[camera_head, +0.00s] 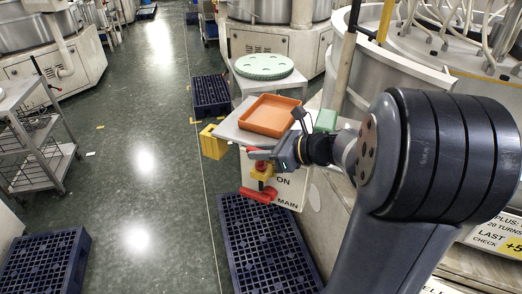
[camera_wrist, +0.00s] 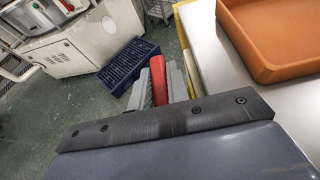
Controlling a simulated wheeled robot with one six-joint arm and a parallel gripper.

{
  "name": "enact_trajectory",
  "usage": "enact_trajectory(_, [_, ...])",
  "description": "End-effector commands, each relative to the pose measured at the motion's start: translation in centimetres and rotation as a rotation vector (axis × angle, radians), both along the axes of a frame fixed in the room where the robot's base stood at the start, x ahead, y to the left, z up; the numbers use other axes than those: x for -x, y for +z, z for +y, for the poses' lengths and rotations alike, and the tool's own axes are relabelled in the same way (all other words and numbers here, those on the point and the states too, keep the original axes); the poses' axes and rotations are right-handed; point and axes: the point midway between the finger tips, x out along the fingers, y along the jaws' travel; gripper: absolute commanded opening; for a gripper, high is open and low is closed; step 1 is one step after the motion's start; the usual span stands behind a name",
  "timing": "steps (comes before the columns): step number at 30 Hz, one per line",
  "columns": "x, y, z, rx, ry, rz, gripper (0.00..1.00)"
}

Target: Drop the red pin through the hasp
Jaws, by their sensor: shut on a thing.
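The red pin (camera_wrist: 158,80) stands between the two grey fingers of my gripper (camera_wrist: 160,88) in the wrist view, and the gripper is shut on it. In the head view my gripper (camera_head: 266,155) is over a yellow fitting (camera_head: 262,171) on the front of the white panel marked ON and MAIN. A red handle (camera_head: 259,196) sits just below that fitting. The fitting may be the hasp, but its hole cannot be made out. The pin's lower end is hidden, and I cannot tell whether it touches the fitting.
An orange tray (camera_head: 270,116) lies on the grey tabletop (camera_head: 228,132) close beyond my gripper. A green round plate (camera_head: 264,67) stands farther back. A yellow box (camera_head: 212,142) and dark blue pallets (camera_head: 262,240) are on the floor.

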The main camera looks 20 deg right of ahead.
Motion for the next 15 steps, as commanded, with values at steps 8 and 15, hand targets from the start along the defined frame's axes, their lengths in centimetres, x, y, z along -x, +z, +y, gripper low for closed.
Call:
enact_trajectory(8, [-0.01, -0.61, 0.01, 0.000, 0.000, -0.001, 0.18])
enact_trajectory(15, [0.00, -0.57, 0.00, 0.001, 0.000, -0.001, 0.37])
